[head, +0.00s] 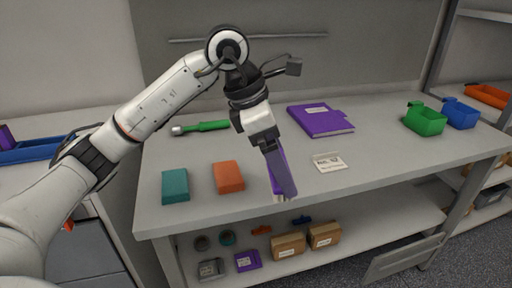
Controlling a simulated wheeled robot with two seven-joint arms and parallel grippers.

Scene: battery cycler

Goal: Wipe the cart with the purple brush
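My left arm reaches in from the left, and its gripper (274,160) points down over the front part of a grey-topped table with a lower shelf, which may be the cart (210,150). The gripper appears shut on a narrow purple object, likely the purple brush (282,172). A pale tip shows at its lower end, near the table's front edge; I cannot tell whether it touches the surface. The fingers hide part of it. My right gripper is not in view.
On the top are a teal block (175,186), an orange block (228,176), a green-handled tool (205,127), a purple folder (321,120), a small card (329,162), and green (425,121) and blue (460,114) bins. The right front is clear. Boxes (288,245) sit on the lower shelf.

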